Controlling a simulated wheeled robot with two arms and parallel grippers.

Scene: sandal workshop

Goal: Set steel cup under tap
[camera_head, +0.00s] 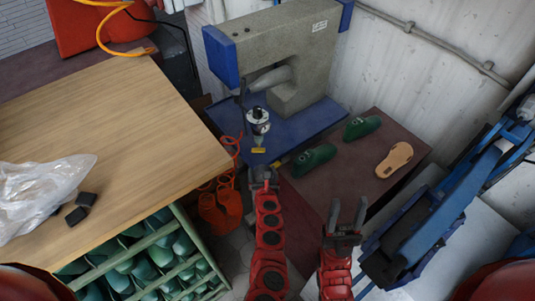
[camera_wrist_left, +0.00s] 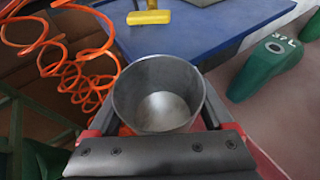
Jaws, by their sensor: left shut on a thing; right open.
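My left gripper (camera_head: 264,178) is shut on the steel cup (camera_wrist_left: 158,92). In the left wrist view the cup is round, grey and open at the top, with nothing seen inside. In the head view the cup is too small to make out clearly at the gripper. A black and silver fitting (camera_head: 258,122) stands on the blue machine table (camera_head: 300,130), beyond my left gripper; I cannot tell if it is the tap. A yellow piece (camera_head: 258,150) is just below it, also seen in the left wrist view (camera_wrist_left: 149,16). My right gripper (camera_head: 346,218) is open and empty.
A grey sewing machine (camera_head: 285,50) stands behind. Green shoe lasts (camera_head: 314,159) and a tan sole (camera_head: 394,160) lie on the brown top at right. An orange coiled hose (camera_wrist_left: 62,60) hangs left of the cup. A wooden bench (camera_head: 120,120) fills the left.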

